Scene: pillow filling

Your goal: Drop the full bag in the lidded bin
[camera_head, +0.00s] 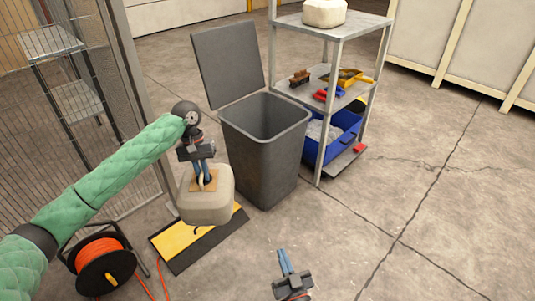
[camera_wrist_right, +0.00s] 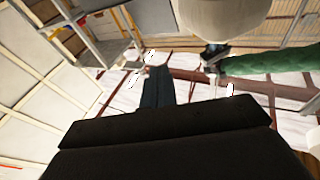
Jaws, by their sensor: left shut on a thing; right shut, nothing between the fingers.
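The full bag (camera_head: 207,207) is a rounded beige sack with a brown patch on top. My left gripper (camera_head: 205,182) is shut on its top. The bag also shows at the top of the right wrist view (camera_wrist_right: 222,18), beside my left gripper (camera_wrist_right: 213,55). The lidded bin (camera_head: 262,160) is tall and dark grey, with its lid (camera_head: 228,62) standing open. The bag is outside the bin, at its front left; its height above the floor is hard to tell. My right gripper (camera_head: 283,262) is shut and empty, low in front of the bin; its dark fingers also show in the wrist view (camera_wrist_right: 158,88).
A yellow-black mat (camera_head: 185,240) and orange cable reel (camera_head: 98,255) lie left. Wire mesh stands at left. Floor at right is clear.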

